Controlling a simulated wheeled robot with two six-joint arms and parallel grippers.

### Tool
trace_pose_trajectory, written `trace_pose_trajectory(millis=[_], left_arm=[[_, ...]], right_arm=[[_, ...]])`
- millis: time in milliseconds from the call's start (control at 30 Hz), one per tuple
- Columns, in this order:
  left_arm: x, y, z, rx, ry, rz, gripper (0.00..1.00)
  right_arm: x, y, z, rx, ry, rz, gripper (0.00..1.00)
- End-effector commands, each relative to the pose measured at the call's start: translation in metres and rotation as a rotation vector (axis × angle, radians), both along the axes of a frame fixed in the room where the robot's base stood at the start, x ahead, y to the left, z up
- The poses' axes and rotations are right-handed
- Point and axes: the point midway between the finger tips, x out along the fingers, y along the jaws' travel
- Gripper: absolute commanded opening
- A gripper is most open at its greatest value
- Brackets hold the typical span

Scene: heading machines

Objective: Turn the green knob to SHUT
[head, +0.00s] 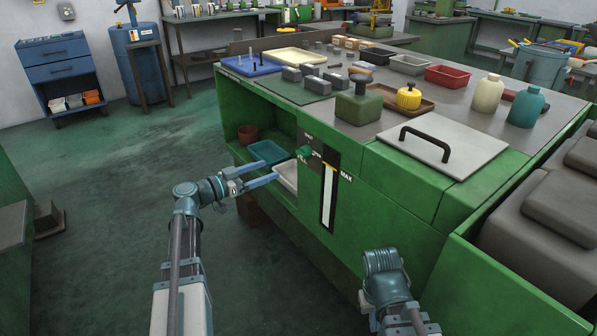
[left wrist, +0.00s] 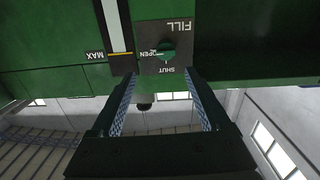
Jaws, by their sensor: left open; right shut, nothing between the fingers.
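The green knob (left wrist: 166,52) sits on a dark plate (left wrist: 178,33) marked FILL, OPEN and SHUT, which appears upside down in the left wrist view. The knob also shows in the head view (head: 304,152) on the green machine's front. Its exact setting is too small to tell. My left gripper (head: 273,170) is open and empty, in front of the machine and short of the knob. In the left wrist view its fingers (left wrist: 160,76) reach toward the plate, with the knob beyond the tips. Part of my right arm shows low in the head view, but its fingers are not visible.
A white level gauge marked MAX (head: 328,196) is right beside the knob plate. An open bay with a teal tray (head: 268,152) lies to its left. The machine top (head: 345,127) holds blocks, trays and bottles. The floor to the left (head: 110,190) is clear.

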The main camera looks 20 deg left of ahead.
Motion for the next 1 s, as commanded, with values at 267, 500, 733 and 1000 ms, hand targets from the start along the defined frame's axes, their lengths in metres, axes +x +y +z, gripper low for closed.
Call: trace_pose_trajectory(millis=[267, 500, 733, 1000], left_arm=[[0.002, 0.01, 0.0, -0.002, -0.032, 0.021, 0.8], [0.027, -0.009, 0.0, -0.003, -0.03, 0.017, 0.8], [0.065, -0.039, 0.0, -0.003, -0.03, 0.016, 0.8], [0.098, -0.064, 0.0, -0.003, -0.03, 0.018, 0.8]], right_arm=[[0.0, 0.0, -0.006, 0.0, 0.0, 0.0, 0.0], [0.0, 0.0, -0.006, 0.0, 0.0, 0.0, 0.0], [0.0, 0.0, -0.006, 0.0, 0.0, 0.0, 0.0], [0.0, 0.0, -0.006, 0.0, 0.0, 0.0, 0.0]])
